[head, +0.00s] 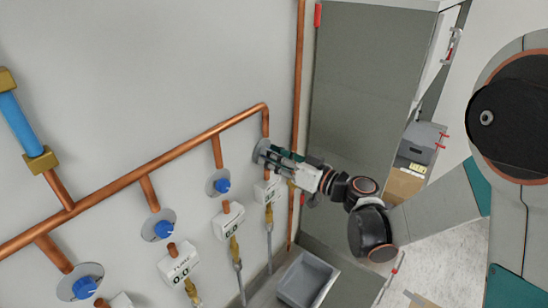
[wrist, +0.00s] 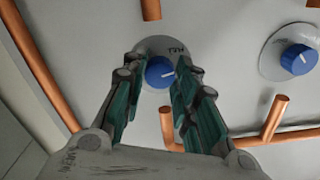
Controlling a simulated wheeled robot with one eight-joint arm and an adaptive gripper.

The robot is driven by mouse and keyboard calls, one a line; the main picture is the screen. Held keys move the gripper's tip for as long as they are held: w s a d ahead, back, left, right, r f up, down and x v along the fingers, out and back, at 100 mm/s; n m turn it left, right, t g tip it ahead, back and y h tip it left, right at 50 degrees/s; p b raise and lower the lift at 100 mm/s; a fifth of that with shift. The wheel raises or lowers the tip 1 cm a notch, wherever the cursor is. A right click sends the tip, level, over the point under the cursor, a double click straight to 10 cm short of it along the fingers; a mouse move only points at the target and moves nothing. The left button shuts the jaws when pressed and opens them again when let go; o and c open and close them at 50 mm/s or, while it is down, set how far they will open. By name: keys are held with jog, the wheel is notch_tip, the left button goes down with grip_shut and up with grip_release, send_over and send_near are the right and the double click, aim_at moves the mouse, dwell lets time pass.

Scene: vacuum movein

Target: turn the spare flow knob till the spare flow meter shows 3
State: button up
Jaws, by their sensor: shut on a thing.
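My gripper (head: 274,157) reaches the wall at the last knob along the copper pipe. In the wrist view its two green-padded fingers (wrist: 160,80) stand on either side of a blue knob (wrist: 160,72) and are shut on it. The knob has a white pointer line and sits on a round grey plate (wrist: 150,46) whose lettering is too small to read. In the head view my fingers hide this knob. A white meter (head: 267,193) hangs just below it, partly behind my gripper, with its digits unreadable. I cannot tell from the labels which knob is the spare one.
A neighbouring blue knob (head: 222,185) has its own meter (head: 228,220) below. Further left are more knobs, one with a meter (head: 180,263) showing 0.0. A vertical copper pipe (head: 297,90) and a grey cabinet (head: 362,90) stand close right; a grey bin (head: 306,280) is below.

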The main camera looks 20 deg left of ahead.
jog(key=shift+m+b, duration=1.4)
jog(key=shift+b, duration=0.15)
jog(key=o, duration=1.1)
jog(key=v, duration=1.2)
